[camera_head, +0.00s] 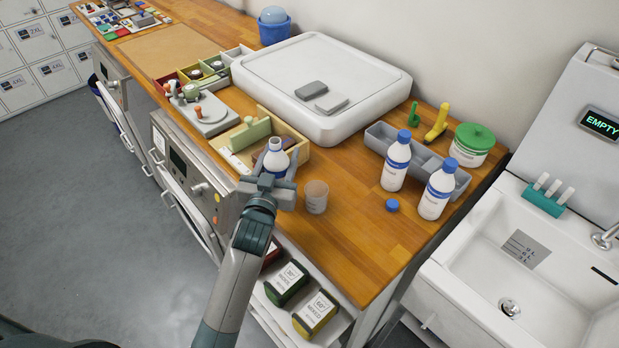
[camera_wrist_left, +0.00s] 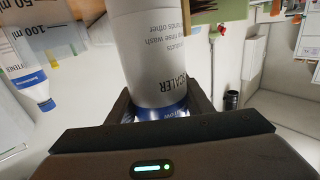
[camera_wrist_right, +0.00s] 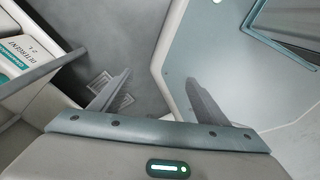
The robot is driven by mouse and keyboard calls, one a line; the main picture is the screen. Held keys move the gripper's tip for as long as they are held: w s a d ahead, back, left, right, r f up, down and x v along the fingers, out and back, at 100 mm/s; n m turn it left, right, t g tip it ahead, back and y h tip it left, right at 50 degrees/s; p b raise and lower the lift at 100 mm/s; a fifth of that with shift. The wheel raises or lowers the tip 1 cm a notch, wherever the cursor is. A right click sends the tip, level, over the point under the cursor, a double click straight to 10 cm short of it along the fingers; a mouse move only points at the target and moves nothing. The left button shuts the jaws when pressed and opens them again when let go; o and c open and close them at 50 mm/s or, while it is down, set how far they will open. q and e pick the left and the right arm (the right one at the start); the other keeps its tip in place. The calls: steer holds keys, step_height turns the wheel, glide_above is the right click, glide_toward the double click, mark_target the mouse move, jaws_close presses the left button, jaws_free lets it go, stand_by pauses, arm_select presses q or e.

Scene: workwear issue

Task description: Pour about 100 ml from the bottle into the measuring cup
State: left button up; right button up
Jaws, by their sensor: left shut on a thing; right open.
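A white bottle (camera_head: 276,159) with a blue band is held roughly upright by my left gripper (camera_head: 277,176), which is shut around it. Its neck shows at the top with no blue cap on it. The bottle fills the middle of the left wrist view (camera_wrist_left: 160,65); its lettering appears upside down. The clear measuring cup (camera_head: 316,197) stands on the wooden counter just right of the gripper, apart from the bottle. Its volume marks show in the left wrist view (camera_wrist_left: 42,32). The liquid level cannot be told. My right gripper (camera_wrist_right: 158,88) is open and empty, away from the counter.
A loose blue cap (camera_head: 392,205) lies right of the cup. Two capped bottles (camera_head: 396,162) (camera_head: 436,192) stand by a grey divided tray (camera_head: 459,177). A wooden box (camera_head: 303,151) is behind the held bottle. A large white scale-like slab (camera_head: 345,65) lies behind. A sink (camera_head: 480,245) is at right.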

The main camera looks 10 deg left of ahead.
arm_select(q)
steer(key=shift+w+a+f+n+y+p, duration=0.1)
steer(key=shift+w+f+n+y+p, duration=0.1)
steer(key=shift+w+f+p, duration=0.4)
steer(key=shift+w+a+f+n+y+p, duration=0.1)
steer(key=shift+w+f+n+p, duration=0.15)
steer(key=shift+w+p, duration=0.45)
arm_select(e)
steer(key=shift+d+r, duration=0.15)
steer(key=shift+r, duration=1.6)
